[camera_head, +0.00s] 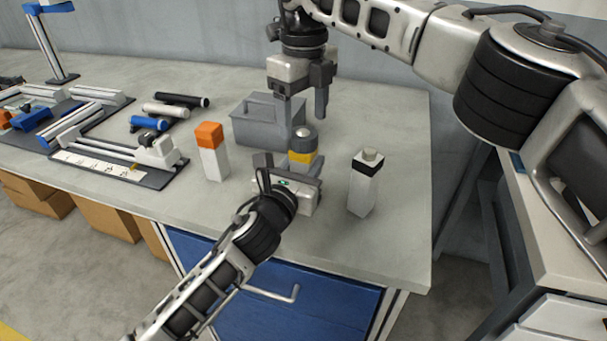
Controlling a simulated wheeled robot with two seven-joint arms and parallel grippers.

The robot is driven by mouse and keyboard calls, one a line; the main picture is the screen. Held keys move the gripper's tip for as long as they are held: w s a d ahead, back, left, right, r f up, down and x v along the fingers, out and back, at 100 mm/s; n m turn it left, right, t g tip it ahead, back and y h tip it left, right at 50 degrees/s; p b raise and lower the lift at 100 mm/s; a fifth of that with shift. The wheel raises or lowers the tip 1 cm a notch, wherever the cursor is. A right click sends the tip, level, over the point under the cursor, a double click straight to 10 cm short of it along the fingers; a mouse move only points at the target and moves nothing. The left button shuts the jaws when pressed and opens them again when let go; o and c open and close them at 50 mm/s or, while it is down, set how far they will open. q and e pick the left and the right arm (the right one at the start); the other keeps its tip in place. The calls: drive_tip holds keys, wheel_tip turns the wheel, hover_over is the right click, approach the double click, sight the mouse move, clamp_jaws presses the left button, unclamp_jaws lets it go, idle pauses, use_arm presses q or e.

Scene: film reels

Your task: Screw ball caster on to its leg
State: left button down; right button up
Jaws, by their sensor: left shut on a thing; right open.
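A leg with a yellow band (300,157) stands upright on the table, its lower part hidden behind my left gripper (301,174). My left gripper is shut on this leg from the front. The ball caster (303,137), a dark grey housing with a shiny ball on top, sits upright on the yellow band. I cannot tell how far it is threaded on. My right gripper (303,105) points down above the caster, open, with its fingers apart and nothing visible between them.
A white leg with an orange top (210,150) stands to the left, and one with a black band and pale knob (365,182) to the right. A grey toolbox (262,120) is behind. Tubes (150,123) and a rail fixture (120,155) lie further left.

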wheel_tip(320, 180, up, 8)
drive_tip(key=shift+r, duration=0.25)
use_arm(q)
drive_tip(key=c, duration=0.8)
unclamp_jaws()
drive_tip(key=shift+c, duration=0.2)
drive_tip(key=shift+s, duration=0.1)
drive_tip(key=v, duration=1.6)
use_arm(e)
drive_tip(key=shift+f, duration=0.15)
drive_tip(key=shift+s, duration=0.1)
